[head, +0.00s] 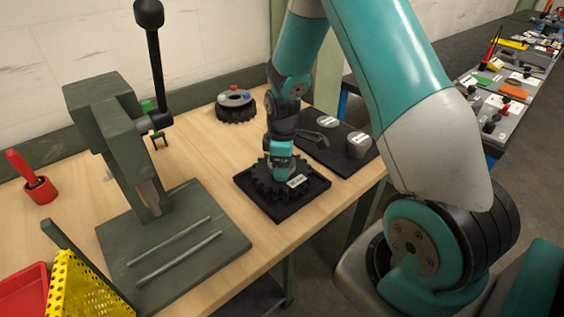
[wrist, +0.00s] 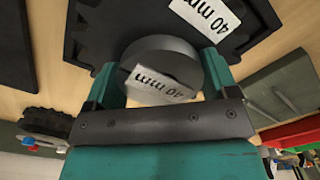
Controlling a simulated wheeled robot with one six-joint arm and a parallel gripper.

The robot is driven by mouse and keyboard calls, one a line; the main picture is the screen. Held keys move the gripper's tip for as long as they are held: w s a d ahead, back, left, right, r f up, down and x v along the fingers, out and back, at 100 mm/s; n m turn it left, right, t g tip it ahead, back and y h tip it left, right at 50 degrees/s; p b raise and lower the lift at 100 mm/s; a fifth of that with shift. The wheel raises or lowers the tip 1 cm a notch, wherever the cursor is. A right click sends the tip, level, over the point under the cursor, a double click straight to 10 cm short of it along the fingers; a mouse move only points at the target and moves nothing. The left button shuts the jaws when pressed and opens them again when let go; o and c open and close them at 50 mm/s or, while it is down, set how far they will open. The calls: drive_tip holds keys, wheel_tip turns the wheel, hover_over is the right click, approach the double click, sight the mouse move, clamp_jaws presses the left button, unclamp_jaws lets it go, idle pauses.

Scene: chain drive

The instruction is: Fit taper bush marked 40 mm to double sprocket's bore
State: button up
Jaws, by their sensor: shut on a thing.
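My gripper (head: 282,158) is shut on a grey round taper bush, which in the wrist view (wrist: 160,57) sits between the two teal fingers with a white label reading 40 mm. The black double sprocket (head: 262,187) lies flat on a dark square pad (head: 283,211) near the bench's front edge, with its own 40 mm label (head: 298,181) on top. The sprocket also fills the upper wrist view (wrist: 112,28). The bush is right over the sprocket's middle. The bore is hidden by bush and gripper, so I cannot tell whether the bush is inside it or just above.
A dark mat (head: 310,151) to the right carries two labelled grey bushes (head: 328,121) (head: 359,143) and a bent tool. A green press (head: 122,140) stands left. A toothed wheel (head: 237,115) with coloured parts sits behind. A red pot (head: 40,190) and yellow perforated holder (head: 84,288) are far left.

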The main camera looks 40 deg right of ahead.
drive_tip(key=o, duration=1.2)
wheel_tip(320, 180, up, 18)
drive_tip(key=shift+f+b, duration=0.25)
drive_tip(key=shift+b, duration=0.3)
drive_tip(key=s+a+r+y, duration=0.1)
drive_tip(key=s+a, duration=0.6)
drive_tip(key=s+a+r+m+y, duration=0.1)
drive_tip(key=s+a+r, duration=0.1)
drive_tip(key=s+a, duration=0.5)
drive_tip(key=s+a+r+m+y, duration=0.1)
drive_tip(key=s+a+y, duration=0.1)
drive_tip(key=s+a, duration=0.6)
drive_tip(key=shift+a+r, duration=0.3)
drive_tip(key=shift+r, duration=0.1)
